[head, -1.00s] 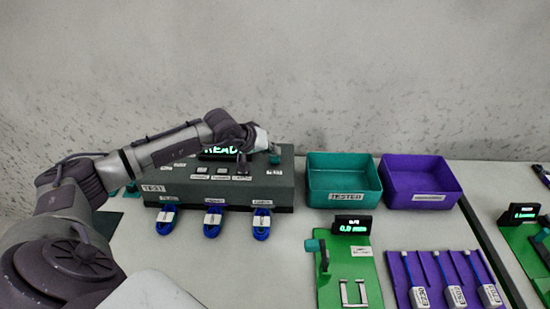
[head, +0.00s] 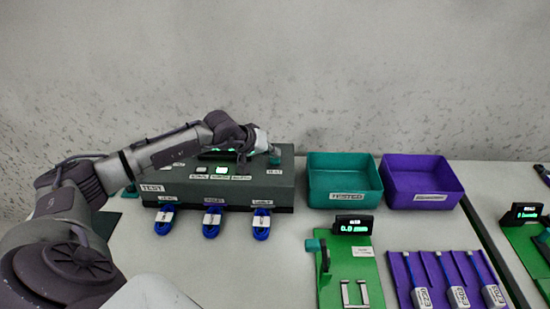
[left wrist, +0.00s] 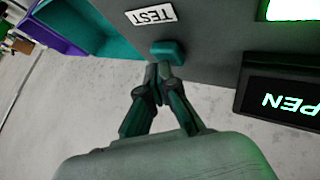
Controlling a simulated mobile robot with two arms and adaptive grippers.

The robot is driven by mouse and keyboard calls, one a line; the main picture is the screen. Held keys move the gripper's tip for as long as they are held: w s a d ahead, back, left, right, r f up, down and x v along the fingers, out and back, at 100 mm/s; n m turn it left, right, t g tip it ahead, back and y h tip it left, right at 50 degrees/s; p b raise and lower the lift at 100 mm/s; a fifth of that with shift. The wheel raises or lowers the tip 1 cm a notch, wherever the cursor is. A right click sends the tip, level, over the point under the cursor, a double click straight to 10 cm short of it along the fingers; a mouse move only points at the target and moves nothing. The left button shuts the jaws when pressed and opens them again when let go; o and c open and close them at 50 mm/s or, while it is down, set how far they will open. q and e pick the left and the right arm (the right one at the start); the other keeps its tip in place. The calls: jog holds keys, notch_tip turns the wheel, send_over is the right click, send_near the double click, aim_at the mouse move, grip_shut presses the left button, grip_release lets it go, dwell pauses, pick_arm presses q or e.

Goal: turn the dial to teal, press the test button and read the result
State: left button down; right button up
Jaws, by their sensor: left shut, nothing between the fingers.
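The dark grey test box (head: 225,192) stands at the left of the table. Its teal test button (head: 275,158) is at the right end, beside a TEST label in the left wrist view (left wrist: 150,14). My left gripper (head: 266,150) is shut and empty; its fingertips (left wrist: 160,72) are at the button (left wrist: 168,52), touching or nearly so. A lamp (head: 221,170) on the box glows green-white. The display (left wrist: 290,101) shows upside-down letters PEN, the rest cut off; my arm partly hides it in the head view. I cannot make out the dial. My right gripper is out of view.
Several blue cable coils (head: 212,224) lie before the box. A teal bin (head: 343,196) and a purple bin (head: 425,199) stand to its right. A green gauge fixture (head: 345,262) and a purple cable rack (head: 411,278) are in front. Bare table lies at front centre.

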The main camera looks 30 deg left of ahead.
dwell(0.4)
pick_arm(q)
jog(key=shift+r, duration=0.85)
jog(key=shift+p, duration=0.3)
jog(key=shift+r+p, duration=1)
jog(key=shift+r, duration=1.55)
jog(key=shift+f, duration=0.1)
